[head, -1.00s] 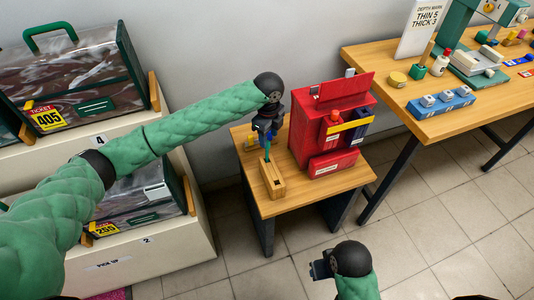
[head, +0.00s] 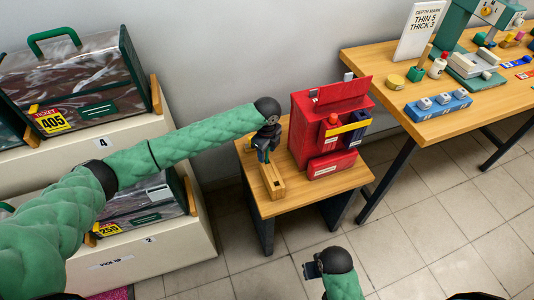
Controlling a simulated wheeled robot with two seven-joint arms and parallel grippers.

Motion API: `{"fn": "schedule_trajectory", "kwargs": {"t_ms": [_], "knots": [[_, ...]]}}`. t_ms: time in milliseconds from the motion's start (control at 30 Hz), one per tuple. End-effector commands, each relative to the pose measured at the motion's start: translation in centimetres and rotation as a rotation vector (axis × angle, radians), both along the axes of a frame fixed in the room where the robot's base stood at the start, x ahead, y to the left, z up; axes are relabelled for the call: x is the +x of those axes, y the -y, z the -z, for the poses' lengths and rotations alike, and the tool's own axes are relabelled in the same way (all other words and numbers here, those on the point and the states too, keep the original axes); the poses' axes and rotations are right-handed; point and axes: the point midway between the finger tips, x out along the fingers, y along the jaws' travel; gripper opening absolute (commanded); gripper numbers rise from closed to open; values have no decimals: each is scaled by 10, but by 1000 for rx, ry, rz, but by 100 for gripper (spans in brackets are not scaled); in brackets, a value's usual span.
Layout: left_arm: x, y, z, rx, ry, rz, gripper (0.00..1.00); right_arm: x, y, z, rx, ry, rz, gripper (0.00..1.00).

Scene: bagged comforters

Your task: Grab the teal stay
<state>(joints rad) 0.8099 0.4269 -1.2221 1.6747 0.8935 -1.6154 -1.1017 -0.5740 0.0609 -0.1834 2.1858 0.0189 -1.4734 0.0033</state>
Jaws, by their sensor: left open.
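A small wooden block holder (head: 273,183) stands near the left side of the small wooden table. My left gripper (head: 263,154) points down right over the holder's far end, with its jaws open. The teal stay, a thin upright piece in the holder in the earlier view, is now mostly hidden by the gripper. I cannot tell whether the fingers touch it. My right gripper (head: 312,268) hangs low over the floor in front of the small table, away from the holder; its jaw opening is unclear.
A red box-like organizer (head: 318,134) stands on the small table (head: 347,181), close right of the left gripper. Bagged comforters (head: 92,78) sit on white shelving at left. A larger workbench (head: 405,82) with tools stands at right. Tiled floor is open at front.

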Motion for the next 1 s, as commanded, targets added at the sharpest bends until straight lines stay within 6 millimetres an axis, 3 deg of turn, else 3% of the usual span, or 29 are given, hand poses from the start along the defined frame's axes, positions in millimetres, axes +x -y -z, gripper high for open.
{"fn": "schedule_trajectory", "kwargs": {"t_ms": [333, 600, 867, 1000], "knots": [[0, 0, 6, 0, 1, 0, 47, 1, 0, 7, -1, 0, 0, 47], [0, 0, 5, 0, 1, 0, 0, 0, 0, 7, -1, -1, -1, 47], [0, 0, 4, 0, 1, 0, 0, 0, 1, 8, -3, -3, -1, 47], [1, 0, -6, -2, 2, 0, 0, -2, 1, 7, -3, -8, -2, 47]]}}
